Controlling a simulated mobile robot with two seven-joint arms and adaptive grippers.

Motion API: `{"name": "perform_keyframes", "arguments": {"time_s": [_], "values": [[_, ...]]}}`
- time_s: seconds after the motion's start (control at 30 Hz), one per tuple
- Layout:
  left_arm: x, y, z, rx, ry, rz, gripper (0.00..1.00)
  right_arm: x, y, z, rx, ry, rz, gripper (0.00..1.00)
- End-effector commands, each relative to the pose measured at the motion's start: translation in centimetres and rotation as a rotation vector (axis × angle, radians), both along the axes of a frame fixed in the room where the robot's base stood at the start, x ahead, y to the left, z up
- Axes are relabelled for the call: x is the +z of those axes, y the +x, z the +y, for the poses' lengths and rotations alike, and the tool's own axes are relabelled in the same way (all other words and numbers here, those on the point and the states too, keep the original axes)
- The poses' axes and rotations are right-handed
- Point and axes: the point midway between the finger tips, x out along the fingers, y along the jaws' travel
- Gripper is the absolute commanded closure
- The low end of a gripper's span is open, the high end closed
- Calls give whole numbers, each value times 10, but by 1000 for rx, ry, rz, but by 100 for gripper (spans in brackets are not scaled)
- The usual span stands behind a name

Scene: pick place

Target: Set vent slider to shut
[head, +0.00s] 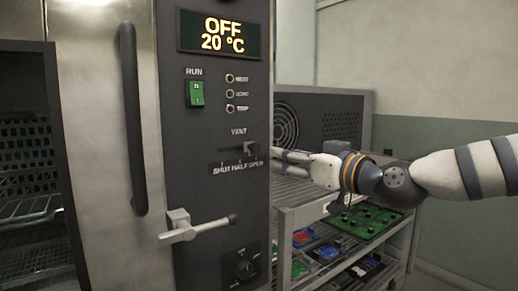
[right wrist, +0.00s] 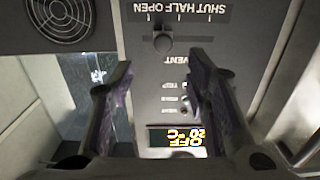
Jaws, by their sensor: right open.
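The vent slider knob (head: 249,148) is a small dark knob on the oven's dark control panel (head: 215,128). My right gripper (head: 278,157) is just right of the knob at the panel's edge. In the right wrist view, turned upside down, the knob (right wrist: 163,42) shows beyond and between the spread fingers of my right gripper (right wrist: 162,72), with nothing held. My left gripper is not in view.
A display (head: 222,34) reads OFF, 20 °C. A green RUN switch (head: 195,93), a dial (head: 243,266), a door latch (head: 190,227) and a long door handle (head: 132,118) surround the slider. A trolley (head: 340,215) with green boards (head: 365,220) stands at right.

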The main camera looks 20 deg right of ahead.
Motion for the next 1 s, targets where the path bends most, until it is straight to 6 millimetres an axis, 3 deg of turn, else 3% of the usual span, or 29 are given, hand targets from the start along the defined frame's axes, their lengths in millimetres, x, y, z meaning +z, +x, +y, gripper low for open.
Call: {"name": "perform_keyframes", "arguments": {"time_s": [0.13,0.4,0.53,0.9,0.93,1.0], "values": [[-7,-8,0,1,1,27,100,-5,17,5,0,-4,4,56],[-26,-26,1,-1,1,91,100,-8,82,29,0,-2,7,56],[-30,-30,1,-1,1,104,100,-5,103,36,-1,0,4,56],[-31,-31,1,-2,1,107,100,1,113,41,0,1,-2,56],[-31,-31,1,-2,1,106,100,1,113,41,0,1,-2,58],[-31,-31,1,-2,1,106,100,1,113,41,0,1,-2,74]]}}
